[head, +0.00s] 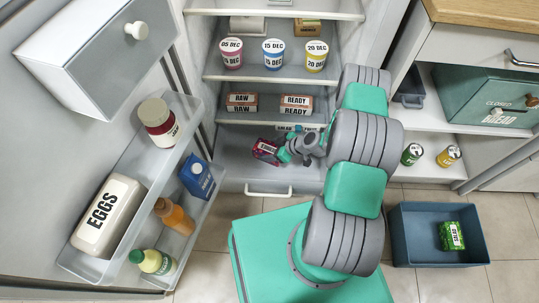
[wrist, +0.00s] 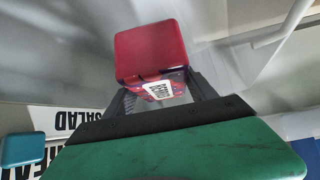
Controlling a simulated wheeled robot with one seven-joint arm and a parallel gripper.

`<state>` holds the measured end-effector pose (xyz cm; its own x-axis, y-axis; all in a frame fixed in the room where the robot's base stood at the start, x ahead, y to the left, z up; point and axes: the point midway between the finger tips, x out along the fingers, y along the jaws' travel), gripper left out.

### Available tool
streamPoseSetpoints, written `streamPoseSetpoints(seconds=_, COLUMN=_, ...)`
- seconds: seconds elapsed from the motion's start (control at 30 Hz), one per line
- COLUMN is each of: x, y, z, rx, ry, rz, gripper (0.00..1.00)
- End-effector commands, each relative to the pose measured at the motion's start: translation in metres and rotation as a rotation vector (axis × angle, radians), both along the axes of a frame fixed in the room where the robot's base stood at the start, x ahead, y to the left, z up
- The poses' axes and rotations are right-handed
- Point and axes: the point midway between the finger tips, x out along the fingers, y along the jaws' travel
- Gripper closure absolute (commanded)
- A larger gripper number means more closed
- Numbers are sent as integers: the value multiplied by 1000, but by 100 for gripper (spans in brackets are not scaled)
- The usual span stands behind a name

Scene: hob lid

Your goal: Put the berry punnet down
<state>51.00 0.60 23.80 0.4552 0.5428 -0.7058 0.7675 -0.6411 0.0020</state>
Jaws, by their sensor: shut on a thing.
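The berry punnet (head: 264,150) is a small dark red and purple pack with a white label, in front of the lower part of the open fridge. My gripper (head: 281,153) is shut on it from the right. In the wrist view the punnet (wrist: 150,50) shows its plain red face and part of its label between the dark fingers (wrist: 160,98). Whether the punnet touches anything below it, I cannot tell.
The bottom fridge drawer (head: 268,189) has a white handle. RAW (head: 241,103) and READY (head: 296,104) boxes sit on the shelf above, labelled yoghurt-like pots (head: 273,54) higher up. The open door's rack holds EGGS (head: 108,215) and bottles. A blue crate (head: 405,222) stands on the floor at right.

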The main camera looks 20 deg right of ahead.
Motion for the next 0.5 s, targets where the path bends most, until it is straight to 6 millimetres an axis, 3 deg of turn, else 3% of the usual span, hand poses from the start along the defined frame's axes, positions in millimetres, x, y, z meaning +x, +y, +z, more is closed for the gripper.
streamPoseSetpoints(seconds=0.03, x=-2, y=-1, z=-17, rx=1, ry=3, rz=-4, gripper=87)
streamPoseSetpoints(seconds=0.13, x=-2, y=-5, z=-42, rx=1, ry=3, rz=-10, gripper=87)
streamPoseSetpoints(seconds=0.5, x=-1, y=-6, z=-96, rx=1, ry=2, rz=-13, gripper=87)
